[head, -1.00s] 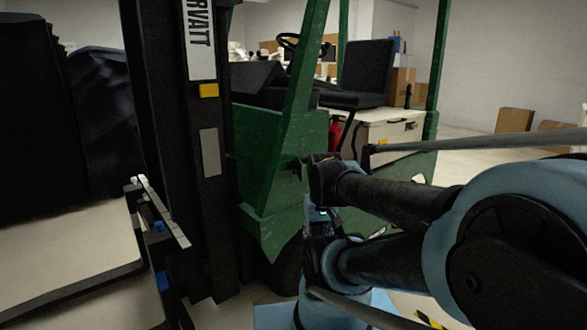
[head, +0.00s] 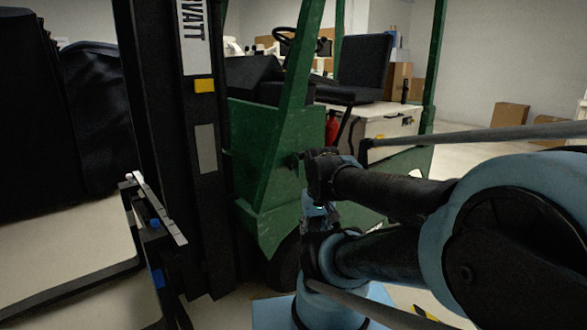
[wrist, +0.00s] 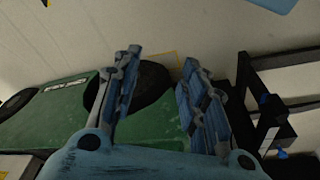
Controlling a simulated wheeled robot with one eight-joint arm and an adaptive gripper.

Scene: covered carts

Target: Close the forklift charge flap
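The green forklift (head: 262,170) stands ahead of me, with its dark mast on the left and its seat and cream side panel (head: 388,128) behind the green post. I cannot make out the charge flap in either view. In the wrist view, the forklift's green body (wrist: 62,125) lies behind and left of my gripper, with dark wheels beside it. My gripper (wrist: 160,80) is open, its two blue-grey fingers well apart with nothing between them. It looks apart from the forklift body. In the head view, my arm covers part of the forklift's lower side.
The fork carriage (head: 150,215) and a low fork (head: 75,288) reach out at left. The fork carriage also shows at right in the wrist view (wrist: 265,125). Dark covered carts (head: 95,125) stand at far left. Cardboard boxes (head: 512,117) lie on open floor at the back right.

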